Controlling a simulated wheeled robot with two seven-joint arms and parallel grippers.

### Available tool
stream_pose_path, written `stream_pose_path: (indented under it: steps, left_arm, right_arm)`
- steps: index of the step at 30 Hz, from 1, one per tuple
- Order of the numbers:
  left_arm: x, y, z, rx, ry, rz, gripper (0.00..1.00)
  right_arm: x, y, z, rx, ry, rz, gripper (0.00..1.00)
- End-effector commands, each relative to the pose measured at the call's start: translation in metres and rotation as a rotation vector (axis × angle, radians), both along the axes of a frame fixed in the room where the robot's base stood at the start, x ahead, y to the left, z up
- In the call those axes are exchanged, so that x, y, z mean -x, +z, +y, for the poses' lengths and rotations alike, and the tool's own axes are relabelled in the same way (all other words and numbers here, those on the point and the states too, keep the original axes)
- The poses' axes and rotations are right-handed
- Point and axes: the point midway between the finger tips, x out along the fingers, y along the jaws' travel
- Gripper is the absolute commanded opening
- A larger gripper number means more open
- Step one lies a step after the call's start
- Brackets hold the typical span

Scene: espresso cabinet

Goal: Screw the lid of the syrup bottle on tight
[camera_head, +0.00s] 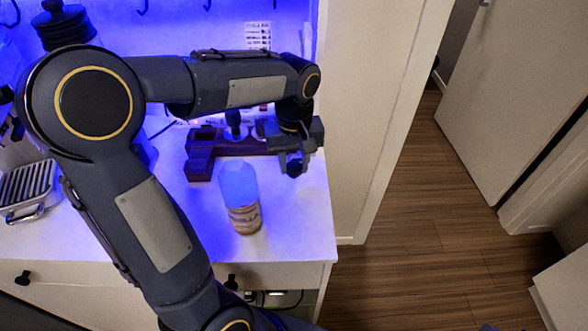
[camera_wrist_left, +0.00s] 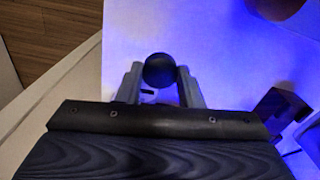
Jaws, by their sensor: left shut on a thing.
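The syrup bottle (camera_head: 243,215) stands upright near the front of the white counter in the head view. It is clear, with a label and brown contents low down, and its top shows no lid. My left gripper (camera_head: 294,165) is to the right of the bottle and behind it, apart from it, near the counter's right edge. It is shut on a small black round piece, probably the lid (camera_head: 295,169). In the left wrist view the black lid (camera_wrist_left: 159,71) sits between the two grey fingertips (camera_wrist_left: 160,84). My right gripper is not in view.
A dark reddish-brown wooden stand (camera_head: 201,160) with a tamper-like tool (camera_head: 233,124) is behind the bottle. A metal rack (camera_head: 27,188) lies at the far left. The counter (camera_head: 292,225) is clear right of the bottle and ends at its right edge.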

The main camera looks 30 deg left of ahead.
Motion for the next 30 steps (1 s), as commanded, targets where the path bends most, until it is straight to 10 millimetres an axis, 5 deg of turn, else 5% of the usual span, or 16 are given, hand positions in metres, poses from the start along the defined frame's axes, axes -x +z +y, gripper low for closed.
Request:
stream_pose_path:
  steps: [6, 12, 30]
  left_arm:
    - [-0.001, 0.045, 0.000, 0.001, 0.000, -0.005, 0.12]
    - [0.000, 0.066, 0.000, 0.001, 0.000, -0.001, 0.12]
    - [0.000, 0.068, 0.000, 0.000, 0.000, 0.000, 0.12]
  right_arm:
    - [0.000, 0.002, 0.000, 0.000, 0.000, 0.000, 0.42]
    - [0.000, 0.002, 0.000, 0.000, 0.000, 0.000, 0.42]
    - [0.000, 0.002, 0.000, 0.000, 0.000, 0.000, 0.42]
